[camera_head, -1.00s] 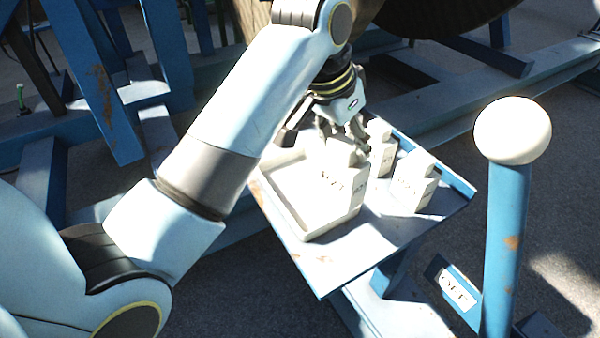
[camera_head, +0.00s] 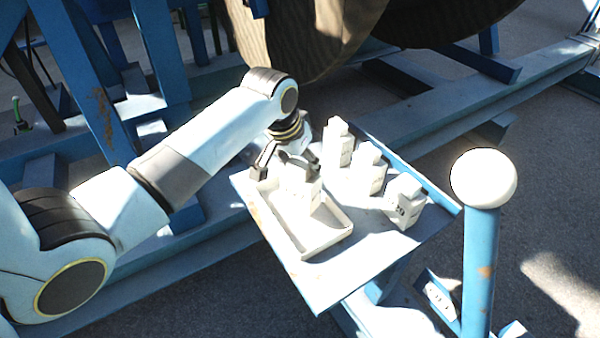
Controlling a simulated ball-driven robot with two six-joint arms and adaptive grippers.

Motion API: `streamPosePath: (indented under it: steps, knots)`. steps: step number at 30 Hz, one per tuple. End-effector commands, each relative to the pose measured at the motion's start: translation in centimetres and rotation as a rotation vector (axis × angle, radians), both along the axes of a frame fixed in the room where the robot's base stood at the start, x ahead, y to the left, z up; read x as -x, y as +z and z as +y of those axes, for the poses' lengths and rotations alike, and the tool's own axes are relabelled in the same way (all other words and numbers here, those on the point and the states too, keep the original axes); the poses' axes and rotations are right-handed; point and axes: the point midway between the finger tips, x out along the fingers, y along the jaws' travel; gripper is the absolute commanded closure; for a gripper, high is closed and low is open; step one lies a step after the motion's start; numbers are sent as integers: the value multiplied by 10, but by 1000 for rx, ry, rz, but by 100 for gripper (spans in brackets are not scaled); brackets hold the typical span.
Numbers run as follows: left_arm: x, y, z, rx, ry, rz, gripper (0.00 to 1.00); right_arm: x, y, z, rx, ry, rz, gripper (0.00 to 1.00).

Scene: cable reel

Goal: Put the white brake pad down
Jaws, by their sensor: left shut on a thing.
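My left gripper (camera_head: 287,170) points down over the far left end of a shallow white tray (camera_head: 330,241) on a small blue table. It is shut on a white block-like brake pad (camera_head: 303,190) with dark lettering. The pad is roughly upright, at the tray's far part; I cannot tell whether it touches the tray floor. The fingers partly cover its top. Three similar white pads stand in a row to the right of the tray: one at the back (camera_head: 338,143), one in the middle (camera_head: 368,170), one in front (camera_head: 404,202). My right gripper is not in view.
The blue table (camera_head: 340,285) has bare surface in front of the tray and pads, and a raised rim at its right. A blue post with a white ball (camera_head: 483,178) stands to the right. A large cable reel (camera_head: 310,35) and blue frame beams stand behind.

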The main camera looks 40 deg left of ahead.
Motion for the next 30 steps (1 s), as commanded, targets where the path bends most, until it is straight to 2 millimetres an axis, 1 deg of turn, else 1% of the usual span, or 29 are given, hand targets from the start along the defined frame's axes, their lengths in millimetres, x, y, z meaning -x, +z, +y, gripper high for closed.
streamPosePath:
  steps: [1,3,9,11,23,24,28,29,30]
  knots:
    - [-1,1,2,-1,-1,-6,100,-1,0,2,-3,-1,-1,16]
    - [0,-3,3,1,0,-4,100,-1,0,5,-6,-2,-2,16]
    - [0,-31,3,1,0,-3,100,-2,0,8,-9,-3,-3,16]
    - [0,-37,3,1,0,-3,100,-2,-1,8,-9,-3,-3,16]
    - [0,-42,3,1,-1,-5,100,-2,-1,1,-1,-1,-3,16]
    - [2,-44,3,1,-1,-1,48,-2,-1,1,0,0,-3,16]
    - [2,-43,3,1,-1,-1,31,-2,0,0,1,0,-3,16]
    - [2,-43,3,1,-1,-1,28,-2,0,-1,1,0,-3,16]
    - [2,-43,3,1,-1,-1,28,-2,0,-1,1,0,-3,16]
